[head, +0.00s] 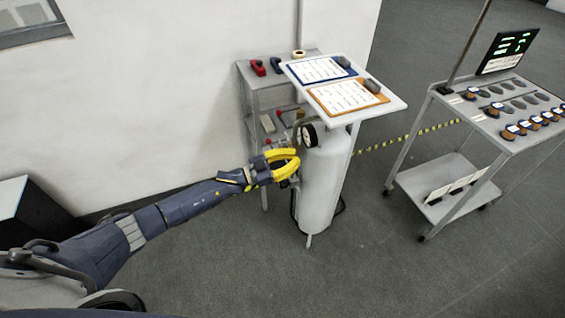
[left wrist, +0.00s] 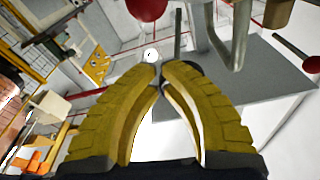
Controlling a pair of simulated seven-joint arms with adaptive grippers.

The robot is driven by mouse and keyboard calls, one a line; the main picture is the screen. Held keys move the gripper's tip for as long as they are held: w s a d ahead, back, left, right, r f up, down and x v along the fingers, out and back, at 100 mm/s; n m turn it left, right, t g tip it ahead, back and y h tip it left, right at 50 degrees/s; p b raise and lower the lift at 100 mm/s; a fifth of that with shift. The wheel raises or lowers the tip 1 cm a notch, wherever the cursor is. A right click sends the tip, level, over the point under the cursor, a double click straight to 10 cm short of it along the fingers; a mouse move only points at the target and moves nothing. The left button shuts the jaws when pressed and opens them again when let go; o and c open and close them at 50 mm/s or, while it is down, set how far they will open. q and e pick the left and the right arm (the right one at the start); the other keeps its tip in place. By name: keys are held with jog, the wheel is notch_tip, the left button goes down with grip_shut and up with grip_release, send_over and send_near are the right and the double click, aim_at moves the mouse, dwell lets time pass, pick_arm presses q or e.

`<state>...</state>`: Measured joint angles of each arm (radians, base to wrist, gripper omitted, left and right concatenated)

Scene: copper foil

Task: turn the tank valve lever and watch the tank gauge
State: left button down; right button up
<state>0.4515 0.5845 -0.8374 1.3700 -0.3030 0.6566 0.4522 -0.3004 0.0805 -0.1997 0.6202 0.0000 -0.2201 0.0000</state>
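The white tank (head: 320,188) stands upright on the floor beside the small grey cart. The tank gauge (head: 309,136), a round dial with a dark rim, sits at its top; its reading is too small to make out. My left gripper (head: 297,160) is at the tank's upper left side, just below the gauge. In the left wrist view its yellow fingers (left wrist: 160,70) have their tips almost together, with no object clearly between them. I cannot pick out the valve lever with certainty; the fingers hide part of the fittings. My right gripper is out of view.
A white board with two clipboards (head: 338,96) overhangs the tank. The grey cart (head: 262,82) behind carries red and dark items. A second cart (head: 440,165) with several brown and blue parts and a screen (head: 510,48) stands right. A striped floor tape runs between. Open floor lies in front.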

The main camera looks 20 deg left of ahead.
aim_at(287, 162)
pick_arm(q)
jog(key=shift+a+f, duration=0.25)
jog(key=shift+f, duration=0.35)
jog(key=shift+a+f, duration=0.2)
jog(key=shift+f, duration=0.45)
jog(key=shift+a+f, duration=0.25)
jog(key=shift+f, duration=0.35)
jog(key=shift+f, duration=0.15)
jog(key=shift+f+m, duration=0.2)
jog(key=shift+m, duration=0.2)
